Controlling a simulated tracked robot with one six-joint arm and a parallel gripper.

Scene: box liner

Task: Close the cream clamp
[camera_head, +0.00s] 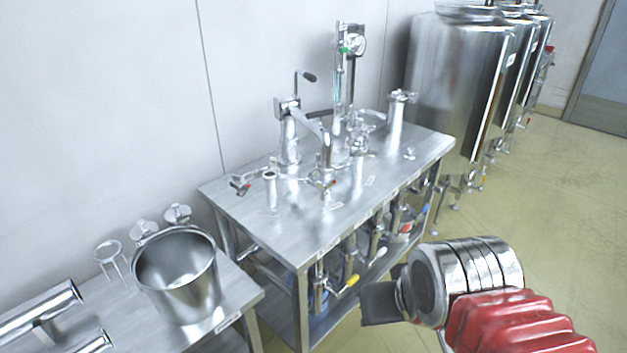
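I cannot make out a cream-coloured clamp at this size. Small metal fittings (326,180) stand on the steel worktable (340,215), and any of them may be or hide the clamp.
A steel bucket (178,275) stands on a lower bench (228,312) at left, with metal tubes (38,310) beside it. Valves with a yellow handle (348,286) hang below the worktable. Tall steel tanks (455,80) stand behind at right. The floor (560,220) at right is clear.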

